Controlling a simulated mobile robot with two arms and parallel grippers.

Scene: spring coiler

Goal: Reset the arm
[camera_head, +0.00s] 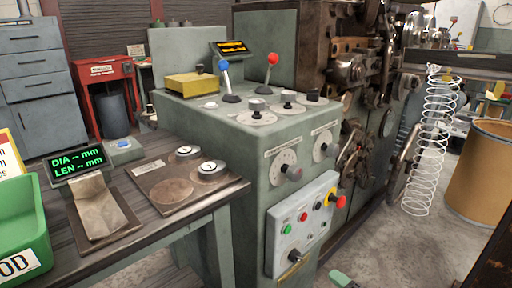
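Neither of my grippers is in view. The task names an arm, and I cannot tell from this view which one is meant. The green spring coiler (247,174) stands in the middle. On its top are a blue-knobbed lever (225,79) and a red-knobbed lever (268,76), both upright or nearly so. Several dials with dark knobs sit on its top and front. A tilted control panel (303,222) on its front carries coloured buttons and a red knob.
A workbench at left holds a green bin (25,228), a metal V-shaped tray (100,208), a display reading "DIA -- mm, LEN -- mm" (78,163) and a plate with round pieces (176,182). A long white spring (430,145) hangs at right near a brown drum (480,170). Floor shows at lower right.

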